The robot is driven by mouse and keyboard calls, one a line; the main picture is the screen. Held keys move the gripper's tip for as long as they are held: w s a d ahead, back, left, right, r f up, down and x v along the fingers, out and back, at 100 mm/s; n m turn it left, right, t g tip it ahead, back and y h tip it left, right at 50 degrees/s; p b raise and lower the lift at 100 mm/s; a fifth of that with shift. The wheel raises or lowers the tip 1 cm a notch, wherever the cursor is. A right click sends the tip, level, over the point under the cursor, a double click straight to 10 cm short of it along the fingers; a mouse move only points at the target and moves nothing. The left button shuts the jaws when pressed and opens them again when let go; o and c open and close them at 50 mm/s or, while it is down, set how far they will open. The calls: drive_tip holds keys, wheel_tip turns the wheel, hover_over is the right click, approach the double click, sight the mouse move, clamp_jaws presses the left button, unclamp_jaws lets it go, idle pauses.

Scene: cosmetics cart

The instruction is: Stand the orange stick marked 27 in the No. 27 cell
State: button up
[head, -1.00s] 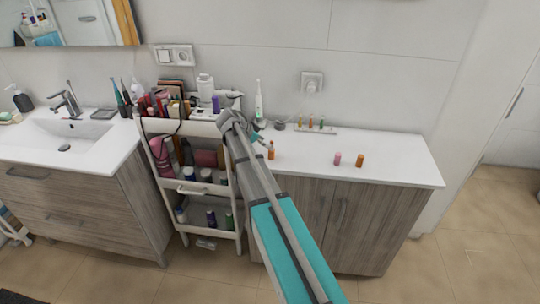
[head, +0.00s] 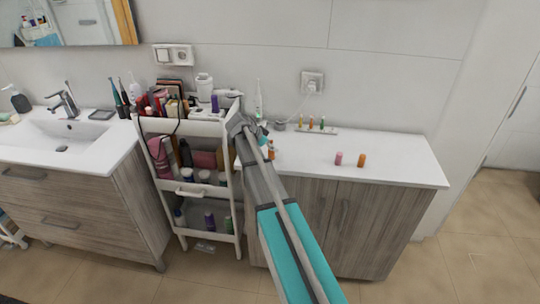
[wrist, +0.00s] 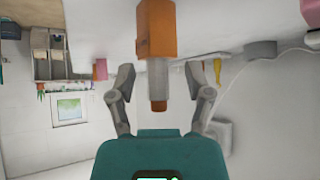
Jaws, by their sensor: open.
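An orange stick (head: 271,154) stands upright on the white counter, just beside my gripper (head: 266,146). In the wrist view this orange stick (wrist: 157,30) has a wide orange body, a grey middle and a small orange tip. My gripper (wrist: 159,82) is open, with one finger on each side of the stick's grey part and visible gaps on both sides. A second orange stick (head: 361,160) stands farther right on the counter. No number is readable on either stick. A small pale rack (head: 316,130) with several coloured sticks stands at the back; its cell labels are too small to read.
A pink stick (head: 338,158) stands left of the second orange stick. A crowded white cart (head: 186,128) stands left of the counter. A white socket (head: 312,82) is on the wall behind the rack. The right part of the counter (head: 405,168) is clear.

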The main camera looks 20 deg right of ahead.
drive_tip(key=shift+c, duration=0.3)
clamp_jaws()
drive_tip(key=shift+r, duration=0.2)
drive_tip(key=shift+r+p, duration=0.75)
drive_tip(key=shift+p, duration=0.2)
drive_tip(key=s+a+r+p, duration=0.7)
drive_tip(key=s+r+p, duration=0.4)
drive_tip(key=s, duration=0.1)
drive_tip(key=shift+a, duration=0.15)
